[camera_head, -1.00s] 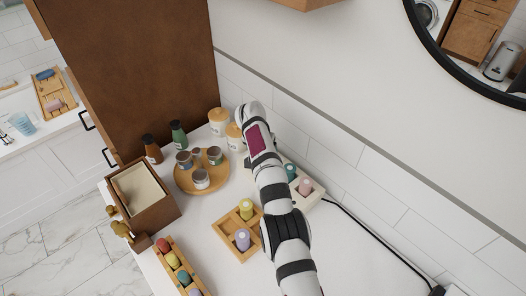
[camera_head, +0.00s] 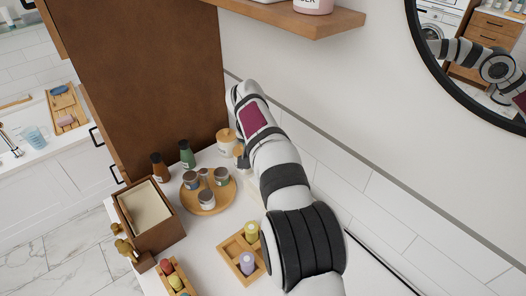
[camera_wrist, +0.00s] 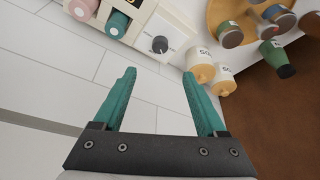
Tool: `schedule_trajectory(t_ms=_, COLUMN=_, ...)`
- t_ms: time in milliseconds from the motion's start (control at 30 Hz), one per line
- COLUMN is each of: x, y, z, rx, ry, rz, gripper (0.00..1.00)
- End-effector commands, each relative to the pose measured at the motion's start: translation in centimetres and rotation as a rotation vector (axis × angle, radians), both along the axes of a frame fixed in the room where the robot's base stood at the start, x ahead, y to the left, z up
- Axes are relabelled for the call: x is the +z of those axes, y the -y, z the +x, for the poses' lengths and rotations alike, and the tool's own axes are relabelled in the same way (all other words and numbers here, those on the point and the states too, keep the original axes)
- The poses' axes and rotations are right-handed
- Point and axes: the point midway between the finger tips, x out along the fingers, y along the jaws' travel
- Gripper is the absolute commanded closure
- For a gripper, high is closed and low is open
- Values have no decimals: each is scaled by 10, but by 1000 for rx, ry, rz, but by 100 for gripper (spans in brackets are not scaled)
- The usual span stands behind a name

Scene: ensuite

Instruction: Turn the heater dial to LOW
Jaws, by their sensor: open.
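The heater dial (camera_wrist: 160,44) is a small dark round knob on the white face of a cream unit (camera_wrist: 175,30) in the wrist view. Its markings are too small to read, so I cannot tell its setting. My gripper (camera_wrist: 158,75) has two teal fingers, spread wide and empty. In the picture the dial lies just beyond the fingertips, between their lines, with a gap. In the head view my arm covers the dial, the unit and my gripper.
Pink and teal bottles (camera_wrist: 117,24) lie next to the dial. Two cream jars labelled SO (camera_wrist: 200,66) stand to its right. A round wooden tray (camera_head: 208,200) holds several jars. A wooden shelf (camera_head: 300,18) juts from the wall above. Tiled wall runs beside my arm.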

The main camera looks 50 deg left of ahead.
Motion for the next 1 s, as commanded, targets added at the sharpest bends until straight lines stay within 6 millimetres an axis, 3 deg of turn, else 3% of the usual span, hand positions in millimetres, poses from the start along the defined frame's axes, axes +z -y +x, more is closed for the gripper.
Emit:
schedule_trajectory(t_ms=100, x=9, y=2, z=-3, rx=1, ry=1, rz=1, gripper=26)
schedule_trajectory(t_ms=400, x=10, y=3, z=-2, rx=20, ry=-2, rz=-2, gripper=26)
schedule_trajectory(t_ms=600, x=10, y=21, z=14, rx=361, ry=-6, rz=-2, gripper=26)
schedule_trajectory(t_ms=667, x=6, y=21, z=16, rx=400, ry=-2, rz=0, gripper=26)
schedule_trajectory(t_ms=767, x=-10, y=16, z=20, rx=406, ry=-2, rz=-2, gripper=26)
schedule_trajectory(t_ms=1000, x=-78, y=-7, z=36, rx=404, ry=-3, rz=-1, gripper=26)
